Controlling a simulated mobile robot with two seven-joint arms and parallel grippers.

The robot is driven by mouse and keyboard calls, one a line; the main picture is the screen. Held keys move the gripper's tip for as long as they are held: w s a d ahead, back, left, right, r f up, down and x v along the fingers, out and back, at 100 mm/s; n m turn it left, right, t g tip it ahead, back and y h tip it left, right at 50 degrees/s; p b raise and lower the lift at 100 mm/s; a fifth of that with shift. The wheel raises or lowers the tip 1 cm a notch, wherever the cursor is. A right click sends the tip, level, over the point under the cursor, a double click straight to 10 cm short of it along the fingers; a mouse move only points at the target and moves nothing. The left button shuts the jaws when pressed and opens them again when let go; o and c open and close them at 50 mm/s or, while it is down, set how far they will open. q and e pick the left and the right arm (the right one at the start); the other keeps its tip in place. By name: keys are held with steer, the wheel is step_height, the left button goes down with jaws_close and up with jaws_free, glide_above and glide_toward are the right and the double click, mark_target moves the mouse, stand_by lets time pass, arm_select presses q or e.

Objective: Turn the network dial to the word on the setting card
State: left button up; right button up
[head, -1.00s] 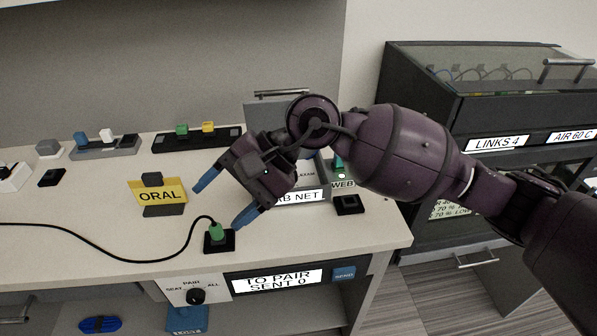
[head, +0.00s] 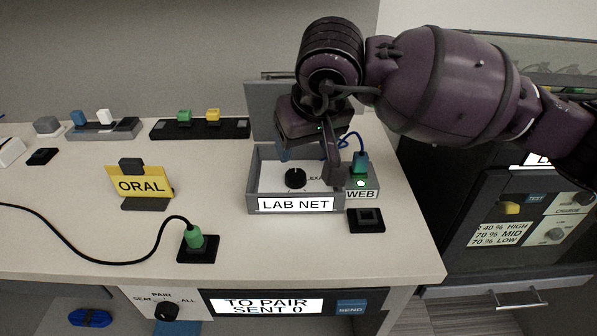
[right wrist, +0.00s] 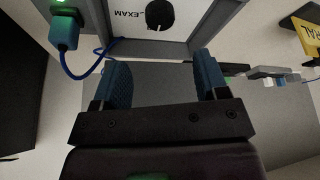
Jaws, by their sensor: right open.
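The network dial is a round black knob (head: 295,178) inside the grey open-lidded box labelled LAB NET (head: 296,205). In the right wrist view the knob (right wrist: 160,14) shows at the top, with the word EXAM to its left. The other dial words are hidden or too small to read. The yellow setting card (head: 141,186) reads ORAL and stands in a dark holder on the bench. My right gripper (head: 308,160) is open and empty over the back of the box, apart from the knob. In the right wrist view its blue fingertips (right wrist: 162,80) stand apart. My left gripper is not in view.
The raised lid (head: 264,105) is behind. A green plug (head: 196,238) sits left in front. A PAIR dial (head: 167,311) and SEND button (head: 351,307) are on the front. Bench between card and box is clear.

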mark_target(296, 174)
steer(key=b+x, duration=0.2)
steer(key=x, duration=0.6)
steer(key=shift+f, duration=0.4)
steer(key=shift+w+a+f+b, duration=0.1)
steer(key=shift+w+f+b, duration=0.1)
steer(key=shift+f+b, duration=0.2)
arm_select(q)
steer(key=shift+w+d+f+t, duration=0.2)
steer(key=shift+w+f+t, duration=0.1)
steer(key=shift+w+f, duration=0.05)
arm_select(e)
steer(key=shift+r, duration=0.1)
